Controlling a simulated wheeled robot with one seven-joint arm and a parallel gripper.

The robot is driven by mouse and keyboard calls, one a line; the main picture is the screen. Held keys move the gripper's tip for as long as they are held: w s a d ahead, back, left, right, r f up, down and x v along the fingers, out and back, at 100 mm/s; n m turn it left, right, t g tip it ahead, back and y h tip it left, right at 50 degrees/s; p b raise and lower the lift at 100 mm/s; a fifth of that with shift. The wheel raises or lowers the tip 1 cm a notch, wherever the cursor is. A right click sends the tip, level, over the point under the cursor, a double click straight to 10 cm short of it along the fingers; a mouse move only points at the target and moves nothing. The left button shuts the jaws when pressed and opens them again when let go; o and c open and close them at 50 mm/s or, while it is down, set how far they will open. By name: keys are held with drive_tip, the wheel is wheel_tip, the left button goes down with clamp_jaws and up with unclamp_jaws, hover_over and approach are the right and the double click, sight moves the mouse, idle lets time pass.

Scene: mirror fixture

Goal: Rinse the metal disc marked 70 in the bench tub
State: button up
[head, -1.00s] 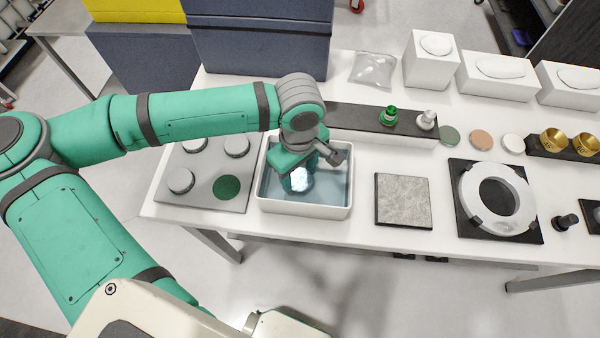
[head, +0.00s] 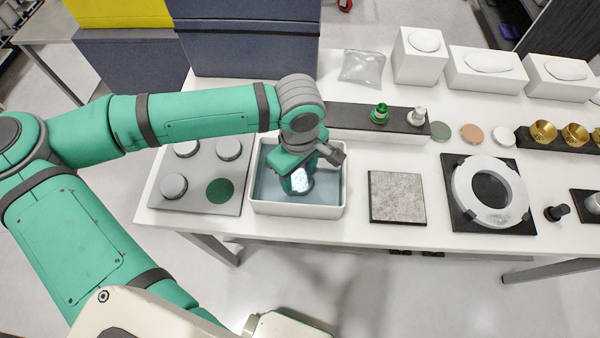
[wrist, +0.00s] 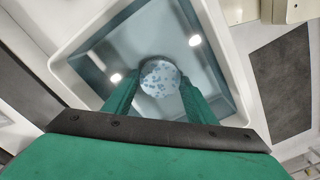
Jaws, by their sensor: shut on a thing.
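My gripper (head: 300,184) points down into the white bench tub (head: 296,211), which holds bluish water. In the wrist view its two green fingers (wrist: 155,92) are shut on a round, pale metal disc (wrist: 160,78) with bluish speckles on its face. The disc also shows as a bright patch in the head view (head: 301,180). It is inside the tub's outline; I cannot tell how deep it sits in the water. No number 70 is readable on it. The tub's rim (wrist: 72,50) surrounds the fingers in the wrist view.
Left of the tub, a grey plate (head: 190,200) carries three metal discs and a bare green round spot (head: 220,191). A grey textured pad (head: 397,197) lies right of the tub. Beyond it is a ring on a black base (head: 455,205). A dark raised strip (head: 350,116) runs behind the tub.

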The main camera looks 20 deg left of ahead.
drive_tip(key=shift+s+a, duration=0.1)
drive_tip(key=shift+a, duration=0.1)
drive_tip(key=shift+s+a, duration=0.15)
drive_tip(key=shift+a, duration=0.25)
drive_tip(key=shift+a, duration=0.15)
drive_tip(key=shift+w+d, duration=0.3)
drive_tip(key=shift+d, duration=0.55)
drive_tip(key=shift+s+a, duration=0.1)
drive_tip(key=shift+a, duration=0.05)
